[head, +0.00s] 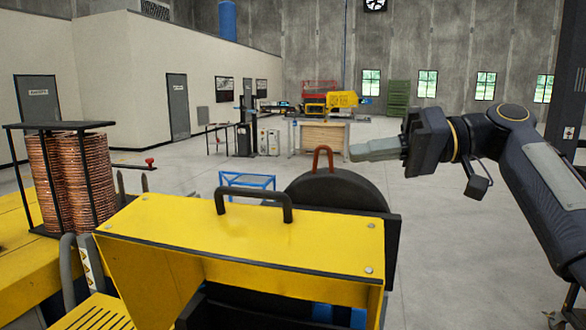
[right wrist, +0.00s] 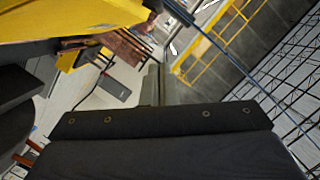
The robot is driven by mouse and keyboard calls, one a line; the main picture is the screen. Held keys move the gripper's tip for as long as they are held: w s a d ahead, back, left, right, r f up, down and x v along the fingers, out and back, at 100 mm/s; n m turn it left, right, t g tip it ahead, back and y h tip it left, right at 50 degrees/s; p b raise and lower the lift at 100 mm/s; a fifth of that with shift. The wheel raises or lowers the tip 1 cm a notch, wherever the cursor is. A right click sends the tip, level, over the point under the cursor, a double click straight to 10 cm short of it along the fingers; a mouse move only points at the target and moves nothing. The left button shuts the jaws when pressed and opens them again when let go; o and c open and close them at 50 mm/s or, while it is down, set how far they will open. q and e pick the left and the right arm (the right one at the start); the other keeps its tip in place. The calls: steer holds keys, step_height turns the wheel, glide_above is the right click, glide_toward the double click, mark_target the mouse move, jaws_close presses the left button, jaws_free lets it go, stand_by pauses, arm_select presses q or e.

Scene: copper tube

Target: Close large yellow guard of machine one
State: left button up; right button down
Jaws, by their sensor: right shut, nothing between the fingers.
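The large yellow guard (head: 240,240) fills the lower middle of the head view. A black bar handle (head: 253,192) stands on its top panel. Dark space and some blue parts show beneath its front edge; I cannot tell how far it is swung. My right gripper (head: 356,152) is shut and empty, above and to the right of the guard, apart from its handle. Its fingers (right wrist: 156,88) point away in the right wrist view, where a yellow surface (right wrist: 70,22), perhaps the guard, shows at upper left. My left gripper is not in view.
Behind the guard stands a black disc (head: 345,190) with a red-brown handle (head: 323,151), close below my right fingers. Copper coils (head: 68,180) stand in a black frame at left. A blue stand (head: 247,181) is beyond. Open floor (head: 450,240) lies at right.

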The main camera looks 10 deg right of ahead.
steer(key=p, duration=0.2)
glide_above(298, 217)
steer(key=w+d, duration=0.1)
steer(key=w, duration=0.2)
steer(key=shift+d+f, duration=0.15)
steer(key=shift+f, duration=0.35)
steer(key=shift+s+a+f, duration=0.25)
steer(key=shift+s+f, duration=0.25)
steer(key=shift+s, duration=0.1)
steer(key=shift+s+a+f, duration=0.25)
steer(key=shift+s+f, duration=0.25)
steer(key=shift+s, duration=0.05)
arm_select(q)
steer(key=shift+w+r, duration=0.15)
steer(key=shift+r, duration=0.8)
arm_select(e)
steer(key=shift+s+a+f, duration=0.15)
steer(key=shift+s+f, duration=0.15)
steer(key=shift+f, duration=0.2)
